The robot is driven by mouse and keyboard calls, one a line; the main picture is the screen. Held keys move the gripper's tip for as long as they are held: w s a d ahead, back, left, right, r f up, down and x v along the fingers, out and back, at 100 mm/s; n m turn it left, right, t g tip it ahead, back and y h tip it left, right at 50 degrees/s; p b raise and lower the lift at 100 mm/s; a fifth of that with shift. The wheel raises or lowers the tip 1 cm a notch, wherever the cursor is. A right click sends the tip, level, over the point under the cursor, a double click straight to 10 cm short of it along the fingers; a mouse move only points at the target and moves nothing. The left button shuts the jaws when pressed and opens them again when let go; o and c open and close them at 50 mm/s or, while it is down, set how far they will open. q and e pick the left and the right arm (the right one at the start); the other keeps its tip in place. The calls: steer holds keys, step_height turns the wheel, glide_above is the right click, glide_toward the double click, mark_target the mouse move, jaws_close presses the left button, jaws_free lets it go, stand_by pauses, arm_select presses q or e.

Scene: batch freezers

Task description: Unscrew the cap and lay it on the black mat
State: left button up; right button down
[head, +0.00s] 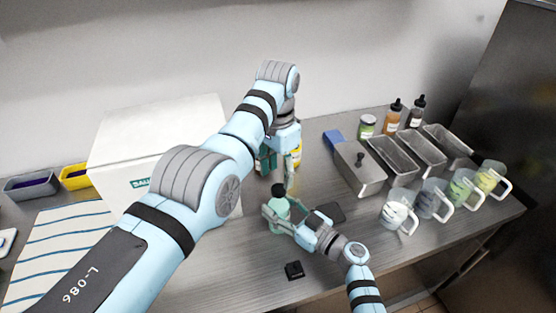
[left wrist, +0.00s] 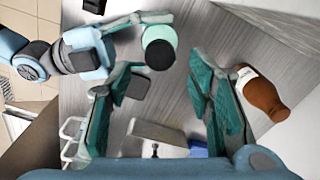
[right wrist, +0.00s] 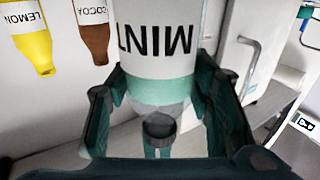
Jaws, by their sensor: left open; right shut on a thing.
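A mint-green bottle (head: 278,207) with a black cap (head: 278,189) is at the table's middle. In the right wrist view its label reads MINT (right wrist: 155,40), and the cap (right wrist: 158,126) is on its end. My right gripper (head: 277,214) is shut on the bottle's body, one finger on each side. My left gripper (head: 281,173) is open and empty, close above the cap. In the left wrist view the cap (left wrist: 160,54) shows near the gap between the open fingers (left wrist: 165,80).
A small black object (head: 293,270) lies near the front. A white box (head: 150,150) stands left. A brown cocoa bottle (left wrist: 262,93) and a yellow lemon bottle (right wrist: 32,45) stand nearby. Metal pans (head: 394,158) and clear pitchers (head: 398,210) fill the right side.

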mark_target(279, 188)
arm_select(q)
step_height(279, 188, down, 5)
steer(key=shift+r, duration=0.15)
arm_select(e)
steer(key=shift+s+f, duration=0.1)
steer(key=shift+f, duration=0.2)
arm_select(q)
jaws_close()
steer(key=shift+n, duration=0.6)
steer(key=shift+r, duration=0.15)
steer(key=shift+r, duration=1)
